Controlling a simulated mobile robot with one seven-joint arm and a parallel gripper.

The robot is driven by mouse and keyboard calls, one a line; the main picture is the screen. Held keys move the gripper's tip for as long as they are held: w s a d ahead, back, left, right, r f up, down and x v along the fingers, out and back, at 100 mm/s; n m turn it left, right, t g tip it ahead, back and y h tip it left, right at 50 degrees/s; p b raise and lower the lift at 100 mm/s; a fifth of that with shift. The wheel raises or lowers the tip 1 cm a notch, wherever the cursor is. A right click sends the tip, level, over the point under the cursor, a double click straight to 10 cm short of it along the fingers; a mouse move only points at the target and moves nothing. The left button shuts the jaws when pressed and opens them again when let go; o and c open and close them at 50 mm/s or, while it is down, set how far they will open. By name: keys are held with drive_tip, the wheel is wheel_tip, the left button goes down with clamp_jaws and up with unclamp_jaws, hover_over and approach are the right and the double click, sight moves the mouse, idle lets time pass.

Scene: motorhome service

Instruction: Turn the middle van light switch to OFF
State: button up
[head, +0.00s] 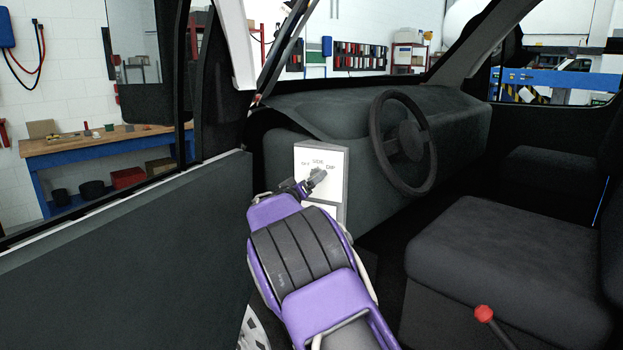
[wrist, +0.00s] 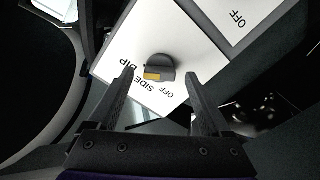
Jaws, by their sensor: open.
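The van light switch is a dark round knob (wrist: 160,68) with a yellow mark, on a white panel (wrist: 185,40) lettered OFF, SIDE and DIP. In the wrist view the yellow mark faces the SIDE lettering. The same panel (head: 336,183) shows in the head view at the left end of the dashboard, its knob largely covered by my gripper. My gripper (wrist: 160,85) is open, one finger on each side of the knob in the wrist view. Its fingertips look close to the knob, but I cannot tell whether they touch it.
Another white panel (wrist: 247,14) with OFF lettering adjoins it in the wrist view. The steering wheel (head: 404,143) is to the right. The dark door (head: 120,265) fills the left, and the seat (head: 505,260) is at the right. A red-topped lever (head: 484,314) stands before the seat.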

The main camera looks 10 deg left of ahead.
drive_tip(key=shift+w+d, duration=0.15)
drive_tip(key=shift+w, duration=0.3)
clamp_jaws()
